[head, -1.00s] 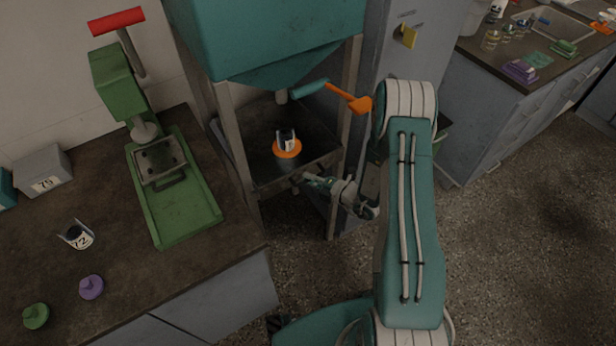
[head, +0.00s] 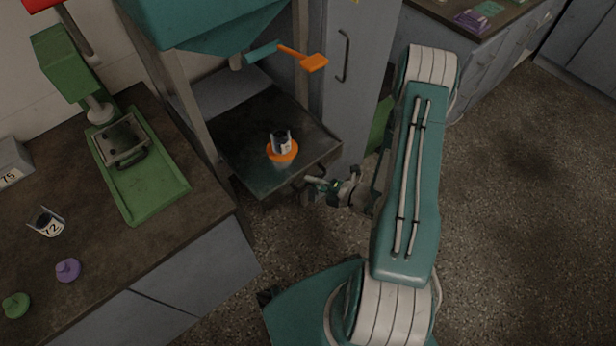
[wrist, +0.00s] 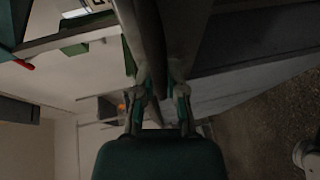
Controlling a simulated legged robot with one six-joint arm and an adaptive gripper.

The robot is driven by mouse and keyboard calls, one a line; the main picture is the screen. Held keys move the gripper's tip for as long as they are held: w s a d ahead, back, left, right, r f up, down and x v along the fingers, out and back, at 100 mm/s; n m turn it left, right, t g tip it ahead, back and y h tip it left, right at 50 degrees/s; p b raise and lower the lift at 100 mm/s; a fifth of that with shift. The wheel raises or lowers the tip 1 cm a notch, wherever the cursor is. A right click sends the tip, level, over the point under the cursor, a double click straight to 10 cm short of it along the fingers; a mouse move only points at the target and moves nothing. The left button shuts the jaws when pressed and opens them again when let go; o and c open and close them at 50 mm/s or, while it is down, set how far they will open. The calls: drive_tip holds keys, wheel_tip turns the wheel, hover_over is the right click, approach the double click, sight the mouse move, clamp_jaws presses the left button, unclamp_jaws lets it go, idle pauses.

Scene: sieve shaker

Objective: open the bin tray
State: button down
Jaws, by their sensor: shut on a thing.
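The bin tray (head: 244,126) is a dark, shallow metal tray under the teal hopper (head: 185,35). It sticks out past the front legs of the stand, toward me.
A grey cabinet (head: 350,80) stands right of the hopper. The floor (head: 520,190) at right is clear.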

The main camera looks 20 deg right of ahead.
drive_tip(key=shift+s+f, duration=0.2)
drive_tip(key=shift+s, duration=0.05)
drive_tip(key=c, duration=0.7)
unclamp_jaws()
drive_tip(key=shift+w, duration=0.1)
drive_tip(key=shift+r, duration=0.1)
drive_tip(key=shift+d, duration=0.1)
drive_tip(key=v, duration=1.2)
